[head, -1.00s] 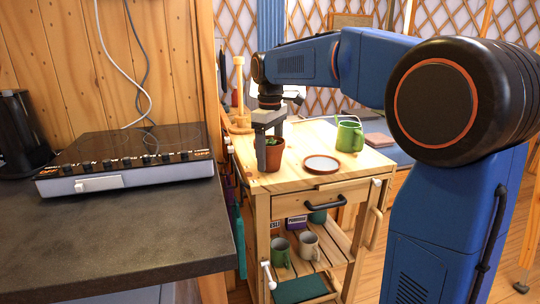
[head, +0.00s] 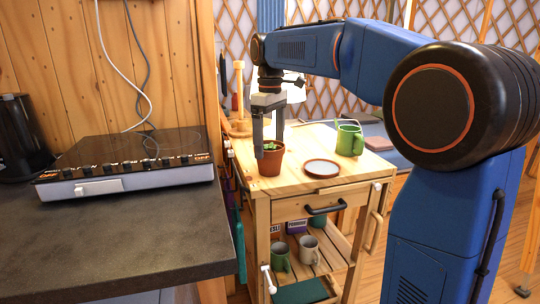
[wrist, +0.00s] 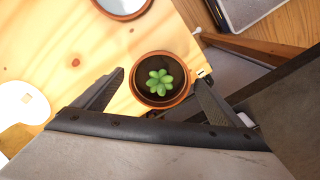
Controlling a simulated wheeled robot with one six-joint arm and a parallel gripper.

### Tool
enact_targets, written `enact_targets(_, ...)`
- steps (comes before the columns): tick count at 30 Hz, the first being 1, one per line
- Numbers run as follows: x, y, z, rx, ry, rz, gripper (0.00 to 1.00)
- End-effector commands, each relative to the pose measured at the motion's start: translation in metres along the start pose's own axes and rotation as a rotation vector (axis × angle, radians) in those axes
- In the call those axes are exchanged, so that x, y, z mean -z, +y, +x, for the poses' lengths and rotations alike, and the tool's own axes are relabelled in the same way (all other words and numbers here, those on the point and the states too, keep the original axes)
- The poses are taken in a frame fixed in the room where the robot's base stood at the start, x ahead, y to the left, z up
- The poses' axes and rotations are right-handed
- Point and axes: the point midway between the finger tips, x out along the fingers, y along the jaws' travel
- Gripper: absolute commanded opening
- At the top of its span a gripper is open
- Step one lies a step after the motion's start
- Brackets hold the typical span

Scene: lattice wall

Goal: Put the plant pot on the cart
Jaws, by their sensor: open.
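The plant pot (head: 270,161) is terracotta with a small green succulent in dark soil. It stands upright on the top of the wooden cart (head: 345,178), near its left edge. My gripper (head: 268,142) is above the pot, pointing down, with its fingers apart and nothing held. In the wrist view the pot (wrist: 160,80) shows between and just beyond the tips of my open gripper (wrist: 158,92).
A saucer (head: 322,168) lies right of the pot and a green mug (head: 349,139) stands behind it. A dark counter with a cooktop (head: 125,166) is at left. Mugs (head: 308,249) stand on the cart's lower shelf.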

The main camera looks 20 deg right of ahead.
Motion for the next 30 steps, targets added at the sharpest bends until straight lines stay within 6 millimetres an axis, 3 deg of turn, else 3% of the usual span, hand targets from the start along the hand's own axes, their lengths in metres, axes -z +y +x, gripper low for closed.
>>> enact_targets(6, 0.001, 0.0, -0.039, 0.0, 0.001, 0.0, 0.91)
enact_targets(12, 0.001, 0.0, -0.059, 0.0, 0.0, 0.0, 0.91)
enact_targets(23, -0.007, -0.003, -0.063, -0.005, 0.006, 0.014, 0.91)
enact_targets(30, -0.056, -0.03, -0.044, -0.041, 0.058, 0.132, 0.91)
